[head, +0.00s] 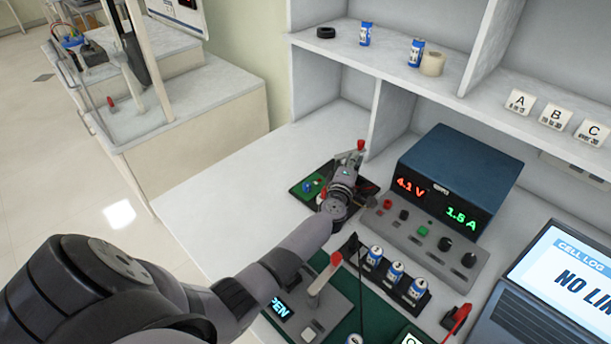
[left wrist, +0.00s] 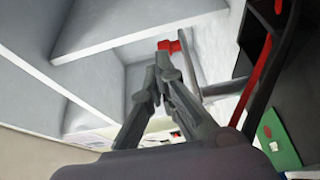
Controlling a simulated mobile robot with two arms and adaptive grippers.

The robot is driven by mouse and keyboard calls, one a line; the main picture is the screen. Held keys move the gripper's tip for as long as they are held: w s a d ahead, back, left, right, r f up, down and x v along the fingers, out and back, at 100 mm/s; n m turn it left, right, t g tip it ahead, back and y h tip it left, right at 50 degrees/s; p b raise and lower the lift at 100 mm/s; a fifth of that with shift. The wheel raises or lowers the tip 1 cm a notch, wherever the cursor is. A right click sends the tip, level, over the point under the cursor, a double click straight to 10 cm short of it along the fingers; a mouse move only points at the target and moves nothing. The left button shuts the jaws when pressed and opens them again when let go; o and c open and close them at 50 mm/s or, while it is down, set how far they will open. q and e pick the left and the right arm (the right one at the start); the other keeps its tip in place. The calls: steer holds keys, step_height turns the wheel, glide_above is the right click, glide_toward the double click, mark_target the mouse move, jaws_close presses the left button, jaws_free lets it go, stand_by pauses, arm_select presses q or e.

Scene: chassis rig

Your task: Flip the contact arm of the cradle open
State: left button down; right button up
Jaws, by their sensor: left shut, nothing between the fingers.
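A dark cradle board (head: 301,192) with green, blue and red parts lies on the bench, partly hidden by my left gripper. Its grey contact arm carries a red knob (head: 361,145) and appears raised. The red knob also shows in the left wrist view (left wrist: 171,46), right at the fingertips. My left gripper (head: 355,160) is shut and empty, its tips close to the knob; it also shows in the left wrist view (left wrist: 163,58). I cannot tell whether they touch. My right gripper is out of view.
A grey device (head: 310,300) with a red-knobbed lever (head: 335,259) and a lit "PEN" display stands nearer me. A power supply (head: 455,180) stands right, a cell rack (head: 390,275) before it, a laptop (head: 560,290) beyond. Bare bench (head: 225,205) lies left.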

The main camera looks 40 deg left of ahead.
arm_select(q)
steer(key=shift+s+a+f+b, duration=0.15)
steer(key=shift+s+a+b, duration=0.15)
steer(key=shift+s, duration=0.2)
steer(key=s+a+m+h+b, duration=0.2)
steer(key=s+a+h, duration=0.1)
steer(key=s, duration=0.4)
steer(key=s+a+m+h+b, duration=0.2)
steer(key=s+a+h+b, duration=0.1)
steer(key=s, duration=0.4)
steer(key=shift+s+r+m+h+b, duration=0.15)
steer(key=shift+r+m+h+b, duration=0.25)
steer(key=shift+h, duration=0.2)
